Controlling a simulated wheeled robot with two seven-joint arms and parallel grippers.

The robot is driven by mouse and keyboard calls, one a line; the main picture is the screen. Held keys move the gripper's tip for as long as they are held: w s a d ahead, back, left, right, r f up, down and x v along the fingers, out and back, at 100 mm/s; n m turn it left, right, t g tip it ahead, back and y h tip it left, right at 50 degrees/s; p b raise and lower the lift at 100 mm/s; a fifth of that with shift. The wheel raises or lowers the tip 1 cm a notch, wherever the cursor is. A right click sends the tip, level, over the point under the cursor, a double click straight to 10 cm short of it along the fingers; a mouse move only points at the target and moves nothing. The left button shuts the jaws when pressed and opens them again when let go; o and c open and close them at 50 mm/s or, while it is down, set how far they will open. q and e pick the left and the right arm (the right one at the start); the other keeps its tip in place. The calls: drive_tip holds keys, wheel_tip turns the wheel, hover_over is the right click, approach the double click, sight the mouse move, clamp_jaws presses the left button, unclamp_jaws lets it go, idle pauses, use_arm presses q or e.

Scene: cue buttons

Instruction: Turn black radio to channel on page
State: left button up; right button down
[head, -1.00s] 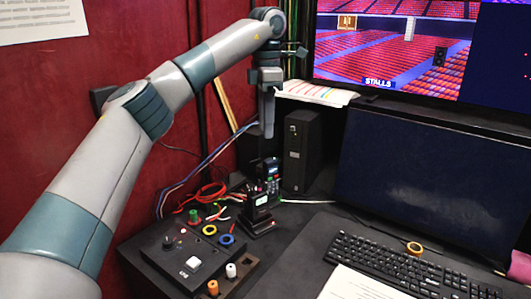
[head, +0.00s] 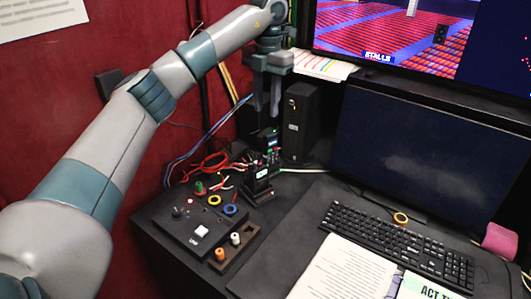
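A small black radio (head: 261,176) with a pale lit display stands upright on the desk, behind the black control box. A second dark handset (head: 270,143) with a greenish screen stands just behind it. Which of the two is the task's radio I cannot tell for sure. My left gripper (head: 265,113) points down above and behind both, its two fingers apart and nothing seen between them. An open printed page (head: 340,272) lies at the front of the desk; its text is too small to read. My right gripper is out of view.
The control box (head: 175,240) has knobs and a white button (head: 202,231). A black speaker (head: 299,125) stands right of my gripper. A keyboard (head: 390,240) and monitors fill the right.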

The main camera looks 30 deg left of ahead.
use_arm(q)
drive_tip(key=shift+f, duration=0.15)
drive_tip(key=p, duration=0.6)
approach(265, 157)
wheel_tip(265, 157, down, 7)
drive_tip(key=shift+a+f, duration=0.1)
drive_tip(key=shift+w+f, duration=0.1)
drive_tip(key=shift+f, duration=0.7)
clamp_jaws()
